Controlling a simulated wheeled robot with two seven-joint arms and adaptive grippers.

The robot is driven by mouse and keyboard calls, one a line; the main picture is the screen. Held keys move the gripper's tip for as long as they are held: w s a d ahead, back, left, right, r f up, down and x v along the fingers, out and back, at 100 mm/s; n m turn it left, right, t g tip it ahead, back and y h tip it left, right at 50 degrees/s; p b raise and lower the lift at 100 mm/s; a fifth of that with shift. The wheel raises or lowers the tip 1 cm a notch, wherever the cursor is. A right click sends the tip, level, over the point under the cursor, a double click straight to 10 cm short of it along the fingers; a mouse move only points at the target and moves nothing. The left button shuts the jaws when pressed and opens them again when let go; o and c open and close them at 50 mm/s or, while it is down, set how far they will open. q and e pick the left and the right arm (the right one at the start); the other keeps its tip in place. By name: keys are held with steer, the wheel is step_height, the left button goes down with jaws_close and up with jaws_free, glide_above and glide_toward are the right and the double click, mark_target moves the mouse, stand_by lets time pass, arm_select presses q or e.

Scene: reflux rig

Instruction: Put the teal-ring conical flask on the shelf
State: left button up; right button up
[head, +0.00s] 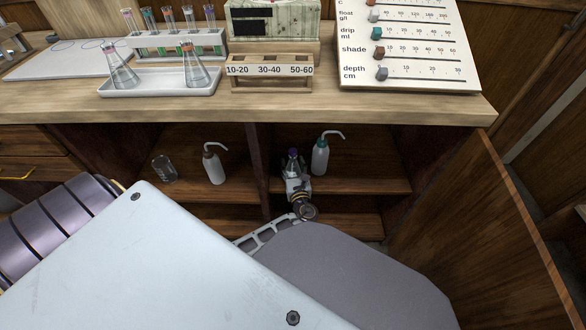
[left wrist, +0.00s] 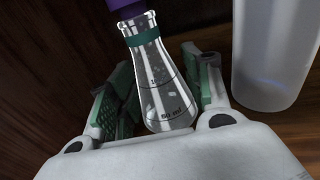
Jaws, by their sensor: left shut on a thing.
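The teal-ring conical flask (left wrist: 158,82) is clear glass, with a teal band round its neck and a purple top. My left gripper (left wrist: 160,100) is shut on its body, with a green-padded finger on each side. In the head view the flask (head: 292,164) is small, and my left gripper (head: 297,187) holds it inside the right compartment of the open cabinet, over the shelf (head: 372,181). It looks roughly upright. Its base is hidden, so I cannot tell whether it touches the shelf. My right gripper is not in view.
A wash bottle (head: 320,156) stands close right of the flask; its pale body (left wrist: 275,50) shows beside my gripper. Another wash bottle (head: 213,167) and a glass beaker (head: 164,169) stand left of the divider (head: 257,165). The cabinet door (head: 480,220) is open at right.

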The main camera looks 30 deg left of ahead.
mark_target(294, 170)
arm_select(q)
steer(key=shift+f, duration=0.1)
stand_by(0.3)
steer(key=o, duration=1.1)
steer(key=shift+s+d, duration=0.3)
steer(key=p+v, duration=0.2)
steer(key=v, duration=0.3)
steer(key=shift+v, duration=0.85)
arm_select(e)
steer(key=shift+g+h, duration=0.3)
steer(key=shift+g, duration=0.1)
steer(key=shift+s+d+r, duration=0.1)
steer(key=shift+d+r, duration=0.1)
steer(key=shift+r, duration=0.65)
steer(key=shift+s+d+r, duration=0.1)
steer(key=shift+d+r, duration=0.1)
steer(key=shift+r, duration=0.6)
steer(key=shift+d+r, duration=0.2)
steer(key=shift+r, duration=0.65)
